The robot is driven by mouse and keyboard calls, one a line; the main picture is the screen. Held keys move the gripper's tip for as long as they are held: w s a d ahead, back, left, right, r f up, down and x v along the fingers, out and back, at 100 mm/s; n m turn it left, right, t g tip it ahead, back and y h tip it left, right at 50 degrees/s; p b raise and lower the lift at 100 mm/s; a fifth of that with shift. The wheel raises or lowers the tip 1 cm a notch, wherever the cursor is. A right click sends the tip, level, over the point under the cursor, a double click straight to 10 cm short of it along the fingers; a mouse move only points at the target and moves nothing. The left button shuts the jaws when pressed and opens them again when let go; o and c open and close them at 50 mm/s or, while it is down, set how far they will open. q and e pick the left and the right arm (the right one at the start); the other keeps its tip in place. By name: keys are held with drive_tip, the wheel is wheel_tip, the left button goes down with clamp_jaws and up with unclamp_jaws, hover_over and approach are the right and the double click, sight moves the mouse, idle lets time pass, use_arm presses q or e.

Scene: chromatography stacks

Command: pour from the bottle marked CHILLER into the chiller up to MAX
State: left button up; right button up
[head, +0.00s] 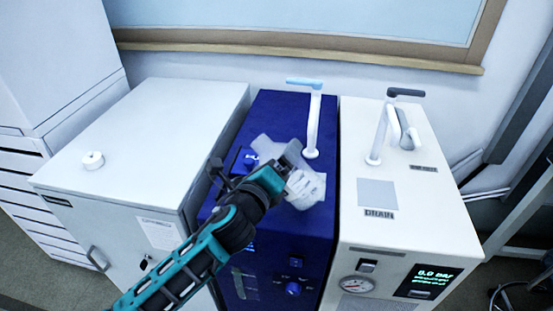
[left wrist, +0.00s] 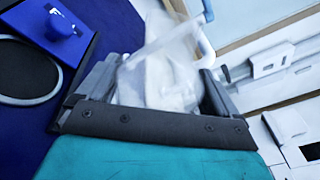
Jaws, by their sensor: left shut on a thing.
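My left gripper (head: 283,172) is shut on a translucent whitish bottle (head: 308,190) with a pale label, whose print I cannot read. The bottle is tilted above the top of the blue unit (head: 293,120), its narrower end toward the left. In the left wrist view the bottle (left wrist: 160,75) sits between both fingers of the gripper (left wrist: 150,90). A dark round opening with a pale rim (left wrist: 28,72) shows in the blue top there, beside a blue knobbed part (left wrist: 62,22). I cannot see any liquid stream or a MAX mark. My right gripper is out of view.
A white tap with a light-blue handle (head: 313,115) rises behind the bottle. To the right stands a cream unit (head: 425,200) with a DRAIN label, gauge and taps. To the left is a grey cabinet (head: 150,120) with a white knob (head: 92,160).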

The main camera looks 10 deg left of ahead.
use_arm(q)
drive_tip(key=shift+d+f+n, duration=0.1)
drive_tip(key=shift+n, duration=0.2)
drive_tip(key=shift+f+n+b, duration=0.3)
drive_tip(key=shift+f+n, duration=0.05)
drive_tip(key=shift+n, duration=0.25)
drive_tip(key=shift+f+n, duration=0.35)
drive_tip(key=shift+n, duration=0.15)
drive_tip(key=shift+f+n+b, duration=0.45)
drive_tip(key=shift+n+b, duration=0.05)
drive_tip(key=shift+b, duration=0.05)
idle(0.4)
